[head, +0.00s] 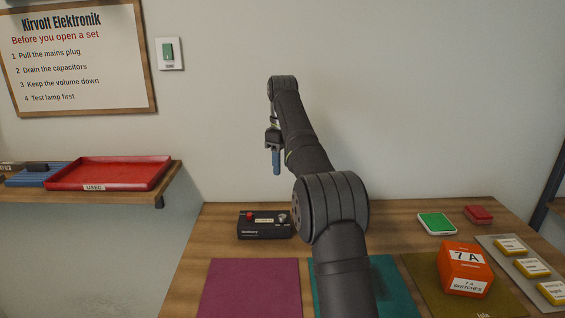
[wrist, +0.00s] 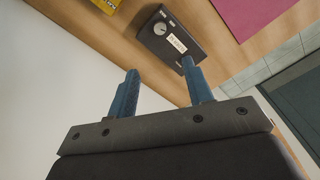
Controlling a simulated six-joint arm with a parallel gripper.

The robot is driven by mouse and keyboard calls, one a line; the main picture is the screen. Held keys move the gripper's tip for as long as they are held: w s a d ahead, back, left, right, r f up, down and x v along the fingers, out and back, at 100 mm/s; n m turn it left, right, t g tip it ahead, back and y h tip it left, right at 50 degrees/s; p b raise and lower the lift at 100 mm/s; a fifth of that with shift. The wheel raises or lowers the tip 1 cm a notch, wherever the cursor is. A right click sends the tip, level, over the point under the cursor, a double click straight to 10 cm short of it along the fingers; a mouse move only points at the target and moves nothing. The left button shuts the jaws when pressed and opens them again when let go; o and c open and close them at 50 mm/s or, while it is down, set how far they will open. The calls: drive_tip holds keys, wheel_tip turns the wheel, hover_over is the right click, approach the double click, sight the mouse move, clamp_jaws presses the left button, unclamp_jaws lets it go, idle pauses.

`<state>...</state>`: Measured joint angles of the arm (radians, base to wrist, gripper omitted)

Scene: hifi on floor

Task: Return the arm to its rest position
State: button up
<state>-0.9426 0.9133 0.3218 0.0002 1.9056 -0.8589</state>
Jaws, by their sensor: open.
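My arm rises from the front of the wooden table (head: 190,285) and bends up and away toward the back wall. My gripper (head: 276,172) hangs with its blue fingers pointing down, above and behind the black box (head: 264,232) with a red button and a knob. In the wrist view my gripper (wrist: 158,80) has its two blue fingers spread apart with nothing between them. The black box (wrist: 172,42) shows there beyond the fingertips, apart from them.
A shelf with a red tray (head: 110,175) is at the left. A purple mat (head: 250,287) and a teal mat (head: 395,285) lie in front. At the right are an orange box (head: 466,268), a green pad (head: 436,223) and a red block (head: 478,214). The wall stands close behind my arm.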

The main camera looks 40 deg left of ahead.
sight(282, 216)
idle(0.4)
wheel_tip(282, 216, down, 18)
drive_tip(key=shift+r, duration=0.25)
idle(0.4)
drive_tip(key=m, duration=0.3)
drive_tip(key=shift+m, duration=0.4)
drive_tip(key=m, duration=1.1)
idle(2.4)
drive_tip(key=shift+o, duration=0.4)
